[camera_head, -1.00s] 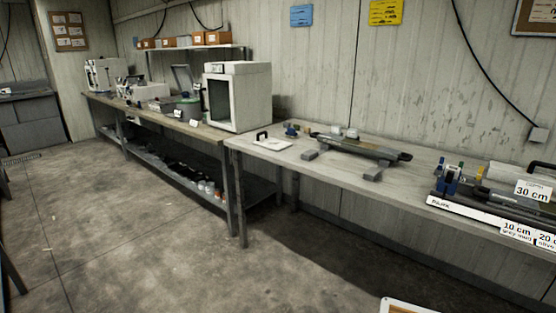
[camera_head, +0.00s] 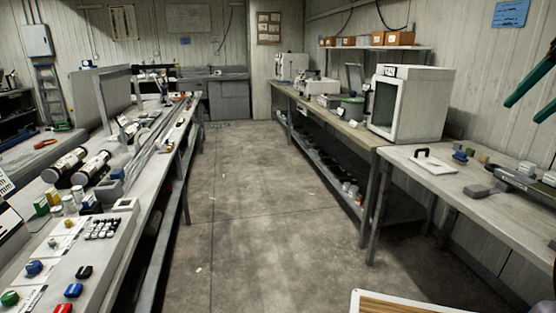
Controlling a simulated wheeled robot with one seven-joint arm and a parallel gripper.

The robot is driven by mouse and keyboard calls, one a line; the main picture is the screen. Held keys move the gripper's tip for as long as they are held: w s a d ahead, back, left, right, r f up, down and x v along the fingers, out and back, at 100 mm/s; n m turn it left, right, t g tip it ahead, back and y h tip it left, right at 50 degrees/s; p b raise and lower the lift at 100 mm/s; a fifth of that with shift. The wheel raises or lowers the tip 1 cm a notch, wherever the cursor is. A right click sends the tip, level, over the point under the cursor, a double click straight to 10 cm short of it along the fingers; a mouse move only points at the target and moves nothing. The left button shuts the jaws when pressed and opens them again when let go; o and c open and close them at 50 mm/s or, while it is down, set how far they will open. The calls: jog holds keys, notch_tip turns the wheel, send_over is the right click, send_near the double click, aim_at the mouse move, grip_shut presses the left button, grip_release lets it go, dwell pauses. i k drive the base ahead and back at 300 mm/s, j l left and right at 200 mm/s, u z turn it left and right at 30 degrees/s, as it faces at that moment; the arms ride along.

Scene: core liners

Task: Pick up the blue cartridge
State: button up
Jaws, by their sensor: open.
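Several small blue items show, and I cannot tell which is the blue cartridge. A blue block (camera_head: 74,290) lies on the near left bench between a black and a red one. A rounded blue piece (camera_head: 33,268) sits farther left on that bench. My gripper (camera_head: 523,112) enters at the upper right edge with two dark green fingers apart. It is empty, high in front of the wall, and touches none of these items.
The left bench (camera_head: 150,215) and right bench (camera_head: 400,165) flank a clear concrete aisle (camera_head: 265,230). A white box-like cabinet (camera_head: 430,105) stands on the right-hand benches. A grey block (camera_head: 477,191) and a long dark tool lie on the right bench.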

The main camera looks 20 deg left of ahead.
aim_at(88, 203)
jog(key=i+j+u, duration=0.15)
jog(key=i+u, duration=0.9)
jog(key=i+j+u, duration=0.3)
jog(key=i+u, duration=0.2)
jog(key=i+j+u, duration=0.15)
jog(key=i+u, duration=0.3)
